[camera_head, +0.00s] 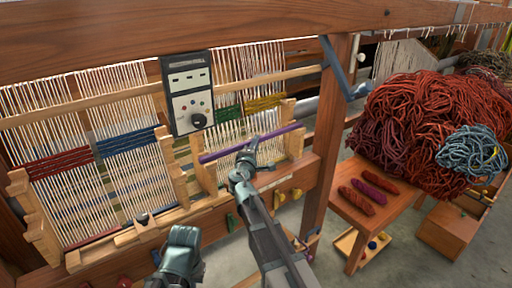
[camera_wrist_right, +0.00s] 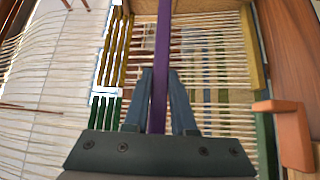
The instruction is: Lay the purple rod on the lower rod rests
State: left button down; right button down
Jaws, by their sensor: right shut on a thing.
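The purple rod (camera_head: 222,152) is held aslant in front of the right loom panel, its right end higher in the picture. My right gripper (camera_head: 247,158) is shut on it near its middle. In the right wrist view, the purple rod (camera_wrist_right: 161,60) runs between the two fingers (camera_wrist_right: 160,100). Stepped wooden rests stand at the panel's left (camera_head: 204,178) and right (camera_head: 294,142). The rod's ends appear close to these rests; whether they touch is unclear. My left arm's end (camera_head: 180,252) shows at the bottom, its fingers not clear.
A control box (camera_head: 187,92) hangs between the loom panels. A wooden post (camera_head: 325,140) stands right of the rests. Beyond it, a small table (camera_head: 349,213) carries several skeins beside a large red wool heap (camera_head: 430,115).

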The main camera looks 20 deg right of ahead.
jog(key=shift+f, duration=0.15)
jog(key=c, duration=0.7)
grip_release()
jog(key=shift+c, duration=0.2)
jog(key=v, duration=1.2)
